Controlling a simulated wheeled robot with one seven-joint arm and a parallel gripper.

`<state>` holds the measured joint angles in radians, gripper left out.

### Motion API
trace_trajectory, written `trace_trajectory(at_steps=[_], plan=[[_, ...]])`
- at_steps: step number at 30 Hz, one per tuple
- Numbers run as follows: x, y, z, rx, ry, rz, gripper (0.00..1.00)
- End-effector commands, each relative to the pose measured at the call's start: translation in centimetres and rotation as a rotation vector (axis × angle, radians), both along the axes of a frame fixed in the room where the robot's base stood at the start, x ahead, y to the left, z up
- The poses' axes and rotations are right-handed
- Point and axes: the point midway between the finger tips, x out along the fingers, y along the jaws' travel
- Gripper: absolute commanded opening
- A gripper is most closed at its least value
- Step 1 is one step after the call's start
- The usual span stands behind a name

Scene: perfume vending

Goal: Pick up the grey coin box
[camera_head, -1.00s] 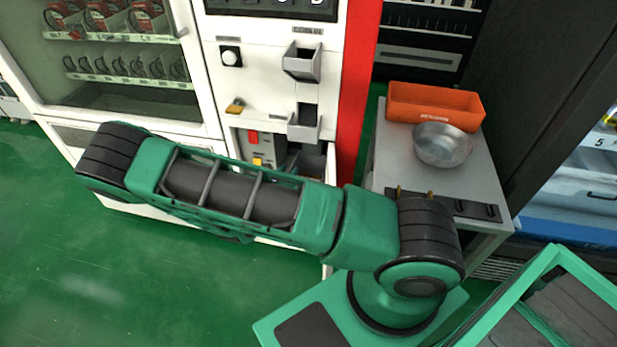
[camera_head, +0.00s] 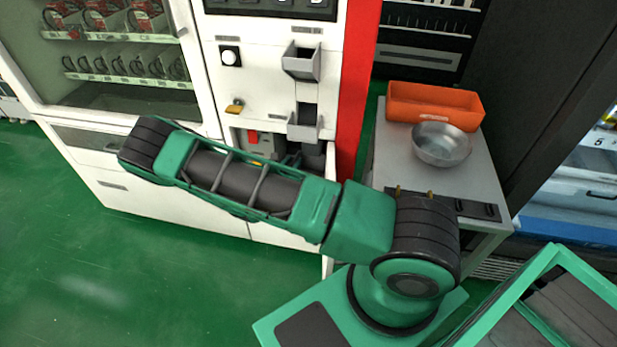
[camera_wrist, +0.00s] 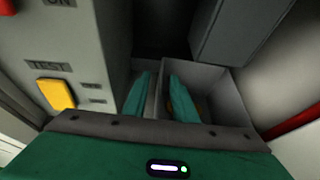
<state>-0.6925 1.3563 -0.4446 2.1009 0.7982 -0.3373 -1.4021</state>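The grey coin box (camera_wrist: 232,98) is an open-topped box in the right middle of the wrist view, inside the machine's lower compartment. Something small and orange shows inside it, partly hidden by a finger. My gripper (camera_wrist: 160,78) has two green fingers, apart and pointing into the compartment. The right finger overlaps the box's opening, and the left finger lies left of the box's near-left wall. That wall appears to lie between the fingers; whether they touch it I cannot tell. In the head view my arm hides the gripper and most of the compartment.
A yellow switch (camera_wrist: 57,94) sits on the panel at left. A grey chute (camera_wrist: 240,30) hangs above the box. The white vending machine (camera_head: 270,100) stands ahead. A side table (camera_head: 390,160) at right holds an orange tray (camera_head: 435,100) and a metal bowl (camera_head: 441,146).

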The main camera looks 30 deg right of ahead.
Motion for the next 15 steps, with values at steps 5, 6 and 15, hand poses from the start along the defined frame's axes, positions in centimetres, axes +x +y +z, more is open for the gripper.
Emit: trace_trajectory(at_steps=[5, 6, 15], plan=[[-0.01, 0.01, 0.01, 0.0, 0.0, 0.0, 0.0], [-0.01, 0.01, 0.01, 0.0, 0.0, 0.0, 0.0], [-0.02, 0.0, 0.02, 0.0, 0.0, 0.0, 0.0]])
